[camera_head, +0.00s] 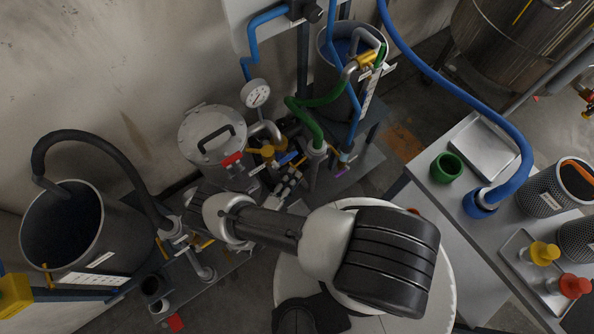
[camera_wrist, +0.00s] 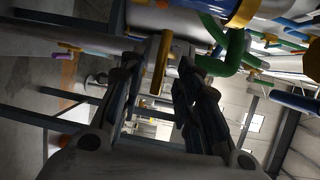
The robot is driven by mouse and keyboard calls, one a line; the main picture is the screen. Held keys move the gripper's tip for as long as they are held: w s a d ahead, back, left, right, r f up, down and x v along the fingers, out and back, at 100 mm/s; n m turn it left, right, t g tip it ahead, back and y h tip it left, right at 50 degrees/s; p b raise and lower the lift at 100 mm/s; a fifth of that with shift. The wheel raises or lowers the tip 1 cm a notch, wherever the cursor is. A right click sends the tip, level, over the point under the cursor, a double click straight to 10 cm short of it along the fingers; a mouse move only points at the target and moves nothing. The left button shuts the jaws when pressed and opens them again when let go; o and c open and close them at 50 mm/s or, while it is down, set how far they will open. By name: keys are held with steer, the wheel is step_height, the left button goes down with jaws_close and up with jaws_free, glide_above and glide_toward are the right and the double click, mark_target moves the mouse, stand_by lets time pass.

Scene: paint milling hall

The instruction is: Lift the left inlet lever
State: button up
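In the wrist view, a yellow lever (camera_wrist: 162,63) stands in the gap between the fingertips of my gripper (camera_wrist: 158,78). The two dark fingers are apart; I cannot tell whether either touches the lever. In the head view, my arm reaches left across the pipework, and its wrist hides part of the valves. A yellow lever (camera_head: 262,152) sits on the pipe right of the lidded pot, between a red lever (camera_head: 232,159) and a blue lever (camera_head: 288,159). The frames do not show for certain which one is the left inlet lever.
A lidded steel pot (camera_head: 211,137) and a pressure gauge (camera_head: 257,93) stand behind my arm. A green hose (camera_head: 312,118) bends close by, right of the levers. A dark bucket (camera_head: 75,232) stands left; a side table (camera_head: 463,205) with trays is on the right.

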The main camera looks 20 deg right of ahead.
steer(key=shift+x, duration=1.9)
steer(key=shift+c, duration=0.2)
jaws_close()
